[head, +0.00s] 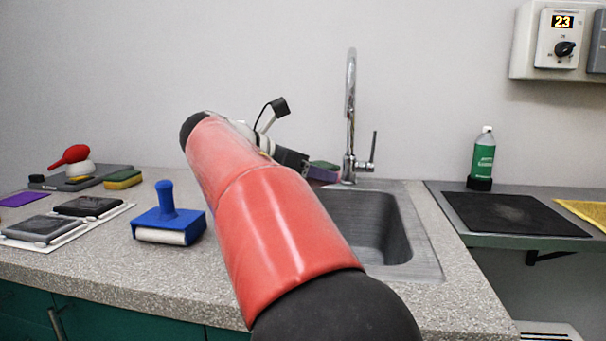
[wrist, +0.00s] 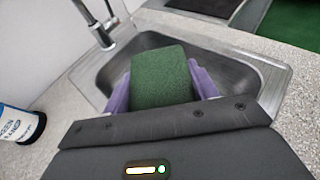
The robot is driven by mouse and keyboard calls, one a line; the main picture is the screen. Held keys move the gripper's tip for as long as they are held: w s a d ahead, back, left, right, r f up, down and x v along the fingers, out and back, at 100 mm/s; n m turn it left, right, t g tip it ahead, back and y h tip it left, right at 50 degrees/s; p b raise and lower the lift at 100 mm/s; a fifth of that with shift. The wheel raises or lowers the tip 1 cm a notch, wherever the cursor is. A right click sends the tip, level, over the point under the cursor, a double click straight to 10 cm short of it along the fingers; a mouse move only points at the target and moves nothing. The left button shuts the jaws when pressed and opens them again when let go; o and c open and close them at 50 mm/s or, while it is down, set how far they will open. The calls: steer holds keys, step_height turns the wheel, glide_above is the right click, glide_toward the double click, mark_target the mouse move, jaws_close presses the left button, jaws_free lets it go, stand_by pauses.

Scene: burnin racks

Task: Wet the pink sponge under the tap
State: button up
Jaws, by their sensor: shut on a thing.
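My gripper (wrist: 161,82) is shut on a sponge (wrist: 162,76) with a green scouring face turned to the wrist camera. Purple fingers flank it, and no pink shows on it. In the head view the gripper (head: 320,174) shows beyond my red arm, at the sink's back left edge. The chrome tap (head: 350,120) stands behind the basin; in the wrist view it (wrist: 100,28) is at the upper left, apart from the sponge. The steel sink (head: 405,235) is partly hidden by my arm; the sponge is over the basin in the wrist view. No water flow is visible.
A blue roller tool (head: 169,217), a yellow-green sponge (head: 122,180) and dark pads (head: 88,206) lie on the left counter. A labelled bottle (wrist: 18,123) stands beside the sink in the wrist view. A green bottle (head: 483,158) and black mat (head: 510,214) are at right.

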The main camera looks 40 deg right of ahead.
steer(key=w+d+f+p, duration=0.1)
steer(key=w+d+f, duration=0.1)
steer(key=d, duration=0.7)
steer(key=shift+w, duration=0.15)
steer(key=shift+d, duration=0.1)
stand_by(0.5)
steer(key=shift+s+a+b, duration=0.1)
steer(key=shift+s+a, duration=0.25)
steer(key=shift+a, duration=0.95)
steer(key=shift+s+a+b, duration=0.1)
steer(key=shift+s+a, duration=0.2)
steer(key=shift+a, duration=1)
steer(key=shift+s+a+b, duration=0.1)
steer(key=shift+s+a, duration=0.25)
steer(key=shift+a, duration=0.95)
